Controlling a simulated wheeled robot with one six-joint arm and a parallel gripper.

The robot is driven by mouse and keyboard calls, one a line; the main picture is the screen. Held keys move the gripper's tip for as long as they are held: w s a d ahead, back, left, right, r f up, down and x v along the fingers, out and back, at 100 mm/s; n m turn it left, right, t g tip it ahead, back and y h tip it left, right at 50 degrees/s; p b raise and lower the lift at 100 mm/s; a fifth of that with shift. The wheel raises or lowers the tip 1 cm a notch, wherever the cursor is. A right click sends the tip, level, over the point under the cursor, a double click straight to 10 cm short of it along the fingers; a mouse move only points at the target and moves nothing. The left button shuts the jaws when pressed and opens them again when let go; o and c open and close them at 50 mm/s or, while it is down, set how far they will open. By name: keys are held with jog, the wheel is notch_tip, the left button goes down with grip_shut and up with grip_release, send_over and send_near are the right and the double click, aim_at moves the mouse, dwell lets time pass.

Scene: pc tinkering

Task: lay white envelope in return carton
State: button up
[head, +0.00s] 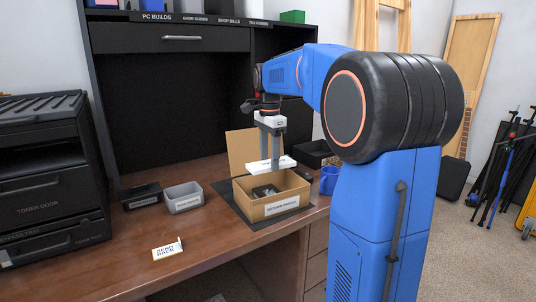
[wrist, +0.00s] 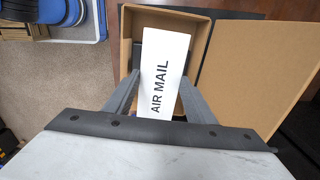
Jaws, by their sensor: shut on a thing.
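The white envelope (wrist: 164,75), marked AIR MAIL, is between the two fingers of my gripper (wrist: 160,88) in the wrist view. In the head view my gripper (head: 271,163) points down and is shut on the envelope (head: 263,170), which is level just above the open return carton (head: 281,206). The carton is brown cardboard with a white label on its front and its back flap (head: 241,150) raised. A dark object (head: 264,191) lies inside the carton. In the wrist view the carton (wrist: 125,45) lies below the envelope, which hides part of its inside.
The carton stands on a dark mat (head: 228,191) on the brown desk (head: 200,224). A grey bin (head: 184,199), a black tray (head: 141,196) and a small sign (head: 167,251) are to its left.

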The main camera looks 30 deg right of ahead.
jog(key=shift+f, duration=4.55)
jog(key=o, duration=1.1)
jog(key=shift+r, duration=0.1)
notch_tip(320, 180, up, 17)
jog(key=shift+r, duration=0.1)
jog(key=shift+s, duration=0.1)
